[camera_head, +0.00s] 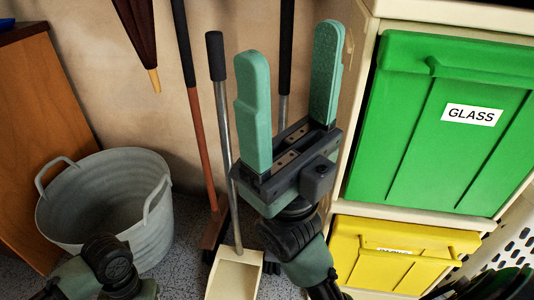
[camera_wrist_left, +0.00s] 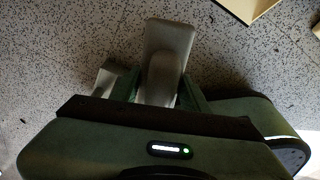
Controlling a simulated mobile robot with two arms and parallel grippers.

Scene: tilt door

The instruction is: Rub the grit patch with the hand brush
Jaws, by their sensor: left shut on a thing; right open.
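My right gripper (camera_head: 289,42) is open and empty, its two green fingers pointing up and well apart in the middle of the head view. In the left wrist view, my left gripper (camera_wrist_left: 155,92) is shut on a grey thing with a broad, rounded end, which I take to be the hand brush (camera_wrist_left: 170,38). It is held above the speckled floor (camera_wrist_left: 75,45); bristles do not show, and I cannot tell whether it touches the floor. In the head view only dark links of my left arm show at the lower left. I cannot make out a grit patch in either view.
A grey metal tub (camera_head: 95,205) stands at the left beside a wooden cabinet (camera_head: 40,110). Long-handled tools and a cream dustpan (camera_head: 235,275) stand by the wall. At the right is a rack with a green GLASS bin door (camera_head: 430,150) and a yellow one (camera_head: 375,265).

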